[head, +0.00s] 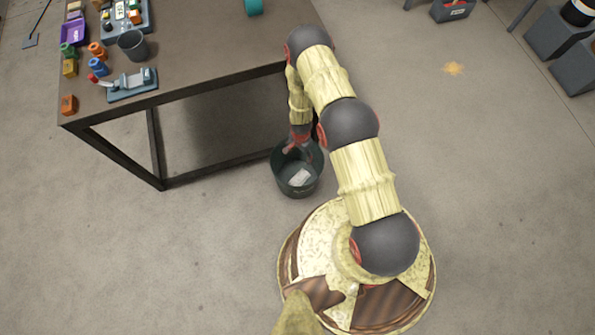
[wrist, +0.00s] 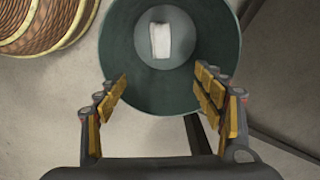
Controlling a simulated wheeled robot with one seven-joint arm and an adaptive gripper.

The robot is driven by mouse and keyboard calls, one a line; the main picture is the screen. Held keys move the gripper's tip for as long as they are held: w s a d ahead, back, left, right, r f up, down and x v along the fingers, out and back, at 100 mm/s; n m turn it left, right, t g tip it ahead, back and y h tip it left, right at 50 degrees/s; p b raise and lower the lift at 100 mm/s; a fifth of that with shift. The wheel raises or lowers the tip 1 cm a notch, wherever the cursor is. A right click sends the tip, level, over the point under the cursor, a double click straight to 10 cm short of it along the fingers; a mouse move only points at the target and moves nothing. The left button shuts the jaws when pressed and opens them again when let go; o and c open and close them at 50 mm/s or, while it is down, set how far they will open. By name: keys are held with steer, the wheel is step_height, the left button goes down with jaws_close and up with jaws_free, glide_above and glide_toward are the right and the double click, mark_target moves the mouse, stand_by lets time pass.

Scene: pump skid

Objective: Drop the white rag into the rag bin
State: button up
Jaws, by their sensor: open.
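The white rag (head: 300,177) lies inside the dark green rag bin (head: 283,185), on its floor. In the wrist view the rag (wrist: 160,40) is a small white rectangle on the bottom of the round bin (wrist: 120,45). My gripper (wrist: 160,85) is open and empty, with its fingers spread apart over the near side of the bin. In the head view my gripper (head: 298,150) is at the bin's mouth, partly hidden by my arm. The rag is apart from the fingers.
A brown workbench (head: 200,60) stands just behind and left of the bin, with a black frame below. A grey cup (head: 132,46), a clamp-like fixture (head: 132,84) and several small coloured blocks are on it. Open floor (head: 480,200) lies to the right.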

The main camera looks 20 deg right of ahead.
step_height(320, 180, up, 10)
steer(key=shift+f, duration=0.15)
stand_by(0.7)
